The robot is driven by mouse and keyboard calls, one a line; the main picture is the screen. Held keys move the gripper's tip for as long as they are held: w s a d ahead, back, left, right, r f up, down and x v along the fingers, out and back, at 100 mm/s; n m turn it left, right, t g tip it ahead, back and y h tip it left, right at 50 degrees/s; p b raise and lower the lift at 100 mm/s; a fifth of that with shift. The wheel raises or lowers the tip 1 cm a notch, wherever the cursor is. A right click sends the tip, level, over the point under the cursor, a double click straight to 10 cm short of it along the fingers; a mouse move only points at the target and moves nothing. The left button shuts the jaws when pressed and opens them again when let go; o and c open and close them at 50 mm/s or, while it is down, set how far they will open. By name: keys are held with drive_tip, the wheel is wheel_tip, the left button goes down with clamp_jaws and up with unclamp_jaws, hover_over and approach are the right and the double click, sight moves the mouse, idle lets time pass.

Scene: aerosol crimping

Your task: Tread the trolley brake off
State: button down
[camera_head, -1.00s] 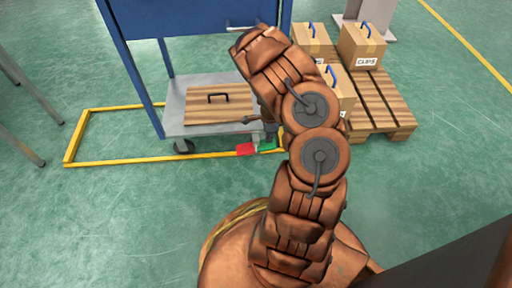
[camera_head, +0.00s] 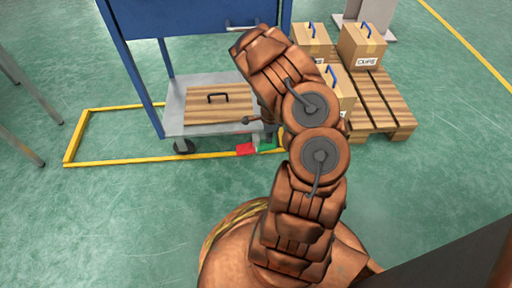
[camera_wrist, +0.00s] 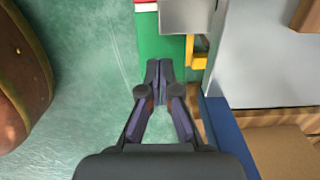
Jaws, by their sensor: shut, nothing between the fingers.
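The blue trolley (camera_head: 135,22) stands at the upper left in the head view, with a grey lower shelf (camera_head: 215,129). At the shelf's front right corner, low down, are a red brake part (camera_head: 246,149) and a green brake part (camera_head: 267,146). In the wrist view the green part (camera_wrist: 160,45) lies ahead of my gripper (camera_wrist: 159,64), with the red part (camera_wrist: 146,4) beyond it. My gripper is shut and empty, its tips overlapping the near end of the green part. I cannot tell whether they touch. In the head view my arm mostly hides the gripper.
A wooden board with a black handle (camera_head: 219,104) lies on the shelf. A yellow floor frame (camera_head: 110,163) surrounds the trolley's foot. A pallet (camera_head: 382,120) with several cartons (camera_head: 361,46) stands at the right. The green floor in front is clear.

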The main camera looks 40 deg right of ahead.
drive_tip(key=shift+f+b, duration=0.6)
drive_tip(key=shift+f, duration=1.15)
drive_tip(key=shift+r, duration=0.15)
drive_tip(key=shift+r+p, duration=1.75)
drive_tip(key=shift+r, duration=2.2)
